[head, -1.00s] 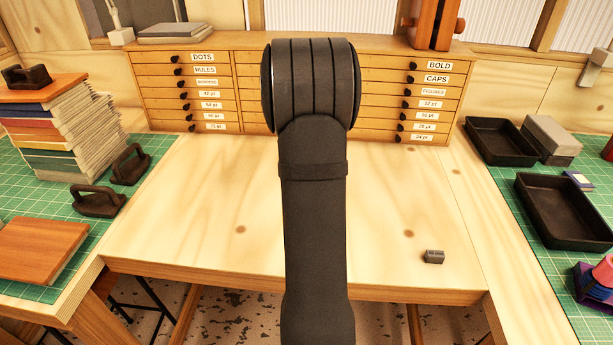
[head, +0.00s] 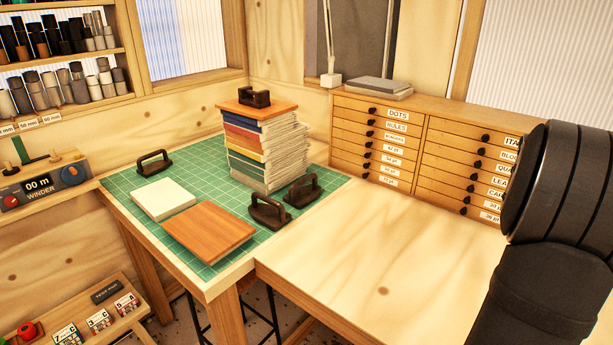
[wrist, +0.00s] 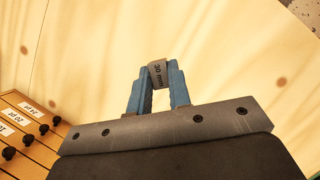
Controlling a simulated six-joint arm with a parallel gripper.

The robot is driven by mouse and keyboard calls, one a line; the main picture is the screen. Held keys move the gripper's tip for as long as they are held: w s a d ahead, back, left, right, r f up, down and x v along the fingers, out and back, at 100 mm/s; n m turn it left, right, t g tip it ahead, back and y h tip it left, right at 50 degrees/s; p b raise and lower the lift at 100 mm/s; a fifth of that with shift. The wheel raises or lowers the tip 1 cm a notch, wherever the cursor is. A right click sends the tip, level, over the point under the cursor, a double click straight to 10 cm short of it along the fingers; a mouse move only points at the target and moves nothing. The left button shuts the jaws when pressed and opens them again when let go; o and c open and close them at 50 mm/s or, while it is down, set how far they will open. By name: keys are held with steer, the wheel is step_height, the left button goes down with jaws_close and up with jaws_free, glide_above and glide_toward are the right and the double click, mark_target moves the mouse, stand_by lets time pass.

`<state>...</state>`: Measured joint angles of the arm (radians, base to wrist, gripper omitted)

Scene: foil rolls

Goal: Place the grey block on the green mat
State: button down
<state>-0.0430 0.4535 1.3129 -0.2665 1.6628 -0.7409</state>
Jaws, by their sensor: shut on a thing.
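In the wrist view my gripper (wrist: 160,80) has its blue fingers closed on a small grey block (wrist: 158,70) marked "30 mm". The block sits between the fingertips over the pale wooden table. I cannot tell its height above the table. In the head view only a dark part of my arm shows at the right edge; my gripper and the block are out of sight there. The green mat (head: 213,187) with a pale grid lies at the left of the table in the head view, apart from my arm.
The mat carries a book stack (head: 262,150), a wooden board (head: 208,232), a white pad (head: 163,200) and dark handled weights (head: 270,212). Bare mat shows between pad and books. The pale table (head: 385,265) is clear in view. A drawer cabinet (head: 395,140) stands behind.

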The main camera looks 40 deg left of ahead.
steer(key=shift+r, duration=0.95)
steer(key=w+a+n+t, duration=0.1)
steer(key=w+a+n, duration=0.25)
steer(key=a, duration=0.55)
steer(key=w+a+n+t+h, duration=0.1)
steer(key=w+a+n+t, duration=0.15)
steer(key=a+n, duration=0.4)
steer(key=w+a+n+t, duration=0.15)
steer(key=w+a, duration=0.25)
steer(key=a, duration=0.7)
steer(key=s+a+n+t+y, duration=0.2)
steer(key=a+n, duration=0.9)
steer(key=a, duration=1.1)
steer(key=n+g+y, duration=0.1)
steer(key=n+y, duration=0.4)
steer(key=n, duration=0.8)
glide_above(239, 207)
steer(key=s, duration=0.1)
steer(key=f, duration=1)
steer(key=d+f, duration=0.1)
steer(key=f, duration=0.4)
steer(key=shift+f, duration=0.4)
steer(key=shift+f, duration=0.15)
